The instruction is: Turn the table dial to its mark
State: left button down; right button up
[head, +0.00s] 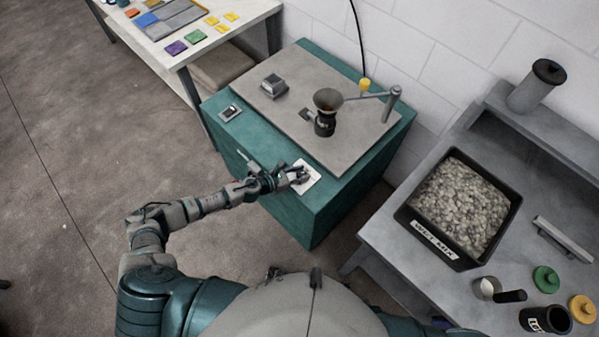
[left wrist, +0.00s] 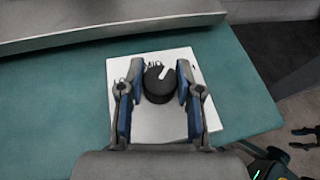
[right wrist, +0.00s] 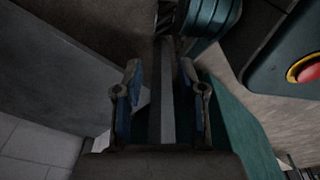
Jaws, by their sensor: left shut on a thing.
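The table dial (left wrist: 158,86) is a round black knob with a white pointer line, on a white square plate (left wrist: 160,123). The pointer aims up and slightly right in the left wrist view. Small dark print shows on the plate above the dial, too small to read. My left gripper (left wrist: 156,80) is shut on the dial, one finger on each side. In the head view my left gripper (head: 301,177) covers most of the dial, and the plate (head: 312,184) shows around it. My right gripper (right wrist: 160,78) is open, low beside a grey bar.
The teal cabinet (head: 300,220) carries a grey board (head: 345,155) with a black cup and funnel (head: 326,112), a swing arm (head: 370,95) and a small grey block (head: 273,84). A bench with a gravel tray (head: 418,222) stands at right. A red button (right wrist: 308,70) shows in the right wrist view.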

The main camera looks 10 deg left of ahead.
pick_arm(q)
jog(key=n+t+y+p, duration=0.2)
jog(key=n+y+p, duration=0.1)
jog(key=shift+d+r, duration=0.15)
jog(key=shift+r, duration=0.25)
jog(key=shift+w+n+t+y+p, duration=0.1)
jog(key=shift+n+t+y+p, duration=0.25)
jog(key=shift+n+p, duration=0.2)
jog(key=shift+n+t+y+p, duration=0.25)
jog(key=shift+n+y+p, duration=0.1)
jog(key=shift+p, duration=0.05)
jog(key=n+y+p, duration=0.1)
jog(key=n+y, duration=0.1)
jog(key=shift+t+y, duration=0.3)
jog(key=shift+t, duration=0.1)
jog(key=shift+w+n+y+p, duration=0.1)
jog(key=shift+n+y+p, duration=0.55)
jog(key=shift+n+y, duration=0.65)
pick_arm(e)
jog(key=s+d, duration=0.2)
jog(key=s, duration=0.8)
jog(key=shift+s+d+r, duration=0.15)
jog(key=shift+d+r, duration=0.05)
jog(key=shift+r, duration=0.25)
pick_arm(q)
jog(key=c, duration=0.8)
grip_release()
jog(key=shift+f, duration=0.1)
jog(key=shift+o, duration=0.2)
jog(key=shift+f, duration=0.15)
